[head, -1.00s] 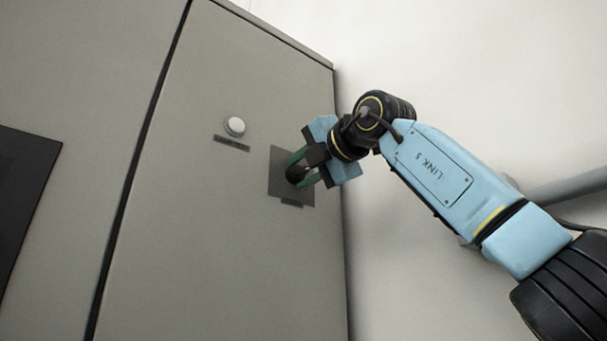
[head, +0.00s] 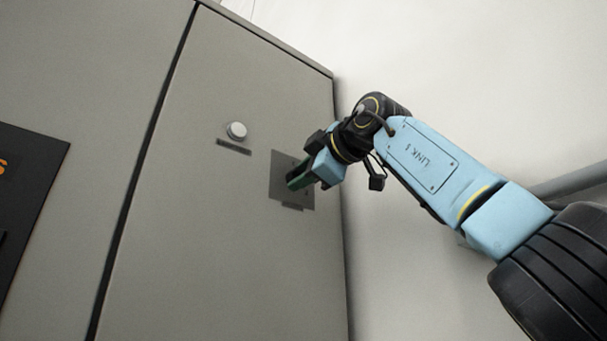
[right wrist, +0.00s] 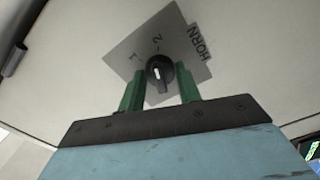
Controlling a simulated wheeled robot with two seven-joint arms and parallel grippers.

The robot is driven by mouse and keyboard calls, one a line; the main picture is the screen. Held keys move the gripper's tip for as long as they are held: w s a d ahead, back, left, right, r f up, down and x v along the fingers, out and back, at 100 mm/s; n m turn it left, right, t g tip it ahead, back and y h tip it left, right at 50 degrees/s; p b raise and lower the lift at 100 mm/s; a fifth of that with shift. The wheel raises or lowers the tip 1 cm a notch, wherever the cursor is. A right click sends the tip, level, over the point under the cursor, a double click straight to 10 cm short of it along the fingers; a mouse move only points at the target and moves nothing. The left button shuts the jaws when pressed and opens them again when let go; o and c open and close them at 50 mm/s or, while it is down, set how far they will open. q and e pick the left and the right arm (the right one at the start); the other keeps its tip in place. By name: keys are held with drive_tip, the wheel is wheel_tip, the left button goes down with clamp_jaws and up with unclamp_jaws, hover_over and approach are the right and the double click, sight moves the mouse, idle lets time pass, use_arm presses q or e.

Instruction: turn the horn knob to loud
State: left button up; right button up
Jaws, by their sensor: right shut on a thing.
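The horn knob (right wrist: 158,73) is black and round with a white pointer line. It sits on a grey square plate (right wrist: 187,48) marked 1 and 2, beside a HORN label (right wrist: 202,42). In the right wrist view the pointer line stands nearly upright, close to the 2 side. My right gripper (right wrist: 161,85) is shut on the knob, one green finger on each side. In the head view the right gripper (head: 299,181) covers the knob in front of the plate (head: 302,200). My left gripper is not in view.
A white round button (head: 236,131) with a dark label strip (head: 234,147) is on the same grey cabinet door (head: 200,230), up and left of the plate. A dark panel (head: 25,200) is at far left. A pale wall (head: 450,70) stands right of the cabinet.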

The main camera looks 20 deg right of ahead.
drive_tip(key=shift+m, duration=0.7)
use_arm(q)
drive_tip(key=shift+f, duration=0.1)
use_arm(e)
drive_tip(key=o, duration=1)
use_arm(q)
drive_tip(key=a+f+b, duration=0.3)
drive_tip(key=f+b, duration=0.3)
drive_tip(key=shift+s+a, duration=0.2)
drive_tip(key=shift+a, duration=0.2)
use_arm(e)
drive_tip(key=v, duration=1.3)
drive_tip(key=shift+s, duration=0.2)
